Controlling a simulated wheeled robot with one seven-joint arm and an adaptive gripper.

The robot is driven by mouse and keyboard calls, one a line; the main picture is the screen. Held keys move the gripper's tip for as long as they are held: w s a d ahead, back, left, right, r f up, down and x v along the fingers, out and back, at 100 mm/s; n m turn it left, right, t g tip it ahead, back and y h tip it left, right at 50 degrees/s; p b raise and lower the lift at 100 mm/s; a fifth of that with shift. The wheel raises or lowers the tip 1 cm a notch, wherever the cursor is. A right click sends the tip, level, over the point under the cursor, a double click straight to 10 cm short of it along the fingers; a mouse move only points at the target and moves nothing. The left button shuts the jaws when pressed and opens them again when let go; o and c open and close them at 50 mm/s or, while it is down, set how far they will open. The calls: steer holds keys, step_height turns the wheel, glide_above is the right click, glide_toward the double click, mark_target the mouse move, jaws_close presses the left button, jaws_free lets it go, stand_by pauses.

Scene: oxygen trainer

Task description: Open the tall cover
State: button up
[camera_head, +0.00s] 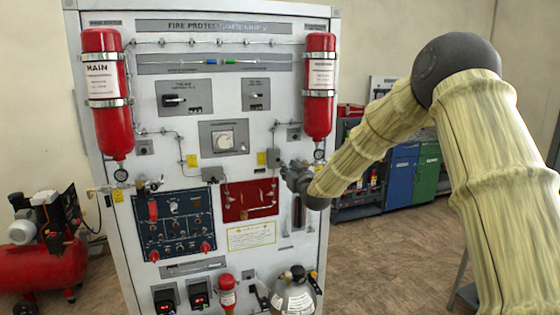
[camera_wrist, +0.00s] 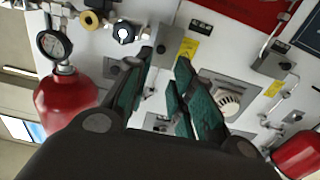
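A tall, narrow grey fitting (camera_head: 298,215) is on the lower right of the white panel, just below my gripper; I cannot tell for sure that it is the tall cover, or whether it is open or shut. My gripper (camera_head: 292,172) is in front of the panel's right side, near the base of the right red cylinder, and hides part of the panel. In the wrist view my gripper (camera_wrist: 167,62) has its green-padded fingers apart, with nothing seen between them.
The right red cylinder (camera_head: 319,88) hangs above my gripper; its gauge (camera_wrist: 55,44) is close in the wrist view. A red plate (camera_head: 250,200) is left of my gripper. A grey tank (camera_head: 293,297) stands below. Floor is free right of the panel.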

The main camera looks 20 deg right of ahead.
mark_target(279, 160)
steer(key=shift+w+a+p, duration=0.2)
steer(key=shift+w+p, duration=1.75)
steer(key=shift+w, duration=2.65)
jaws_close()
